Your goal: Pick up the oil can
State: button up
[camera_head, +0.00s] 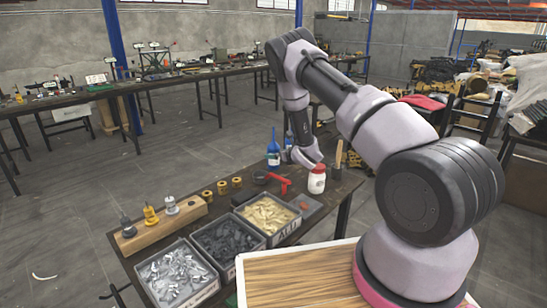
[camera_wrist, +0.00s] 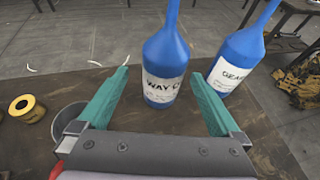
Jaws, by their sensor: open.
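Two blue spouted oil cans stand upright on the brown workbench. The nearer one (camera_wrist: 166,60) has a white label starting "WAY"; it also shows in the head view (camera_head: 273,150). The second blue can (camera_wrist: 238,52) stands to its right, its label only partly legible; in the head view it is mostly hidden behind my arm. My gripper (camera_wrist: 160,72) is open and empty, its teal fingers on either side of the "WAY" can in the wrist view. Clear space shows between each finger and the can. In the head view the fingers are hard to make out.
The workbench (camera_head: 160,195) also holds a white jar with a red lid (camera_head: 317,179), a red tool (camera_head: 279,184), yellow rings (camera_head: 222,187) and a dark round cup (camera_wrist: 68,118). Grey bins of parts (camera_head: 178,277) stand at the front.

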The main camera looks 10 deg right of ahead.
aim_at(273, 153)
jog(key=x, duration=0.4)
jog(key=shift+w+d+f, duration=0.1)
jog(key=shift+w+f, duration=0.05)
jog(key=shift+w, duration=0.3)
grip_shut()
